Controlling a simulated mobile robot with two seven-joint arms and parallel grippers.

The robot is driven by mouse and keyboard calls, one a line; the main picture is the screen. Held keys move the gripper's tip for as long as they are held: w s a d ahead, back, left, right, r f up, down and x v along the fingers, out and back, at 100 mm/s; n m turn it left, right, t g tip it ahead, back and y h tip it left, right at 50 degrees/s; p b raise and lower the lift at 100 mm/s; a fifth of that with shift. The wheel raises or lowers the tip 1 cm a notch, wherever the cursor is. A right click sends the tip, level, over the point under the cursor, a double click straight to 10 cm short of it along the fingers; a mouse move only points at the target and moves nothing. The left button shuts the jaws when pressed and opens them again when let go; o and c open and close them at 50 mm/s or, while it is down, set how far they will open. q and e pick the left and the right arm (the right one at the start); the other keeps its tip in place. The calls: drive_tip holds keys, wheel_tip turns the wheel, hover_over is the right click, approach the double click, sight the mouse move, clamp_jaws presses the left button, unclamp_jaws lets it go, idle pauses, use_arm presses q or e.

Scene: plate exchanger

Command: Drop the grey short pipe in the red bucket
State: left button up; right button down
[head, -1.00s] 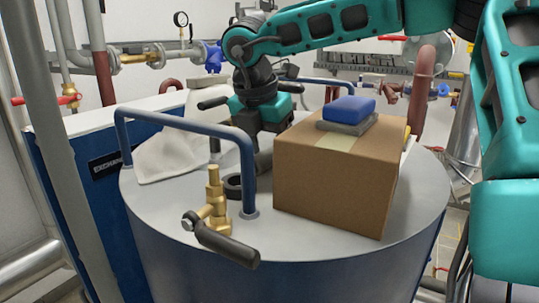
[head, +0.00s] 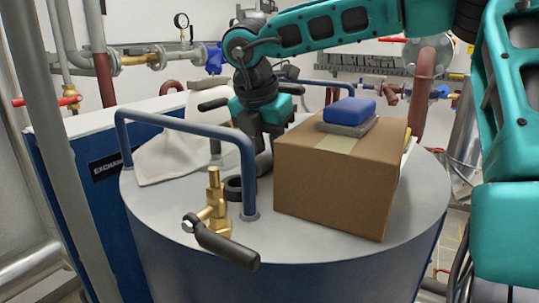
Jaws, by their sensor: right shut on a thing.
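My right gripper (head: 258,150) reaches down onto the top of the round grey tank (head: 330,245), behind the blue handrail and left of the cardboard box. It is shut on a short dark grey pipe piece (head: 264,164), at the tank top. The handrail and the gripper hide part of it, so I cannot tell if it still touches the tank. A black ring-shaped thing (head: 233,188) lies just left of it. The red bucket does not show. My left gripper is not in view.
A cardboard box (head: 325,190) stands close right of the gripper, with a blue sponge-like block (head: 349,110) on a grey one. The blue handrail (head: 185,122) and a brass valve (head: 214,205) stand in front. A white cloth (head: 170,158) lies at left.

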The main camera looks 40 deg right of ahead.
sight(269, 151)
drive_tip(key=shift+r, duration=0.1)
wheel_tip(269, 151, up, 20)
drive_tip(key=shift+p, duration=0.35)
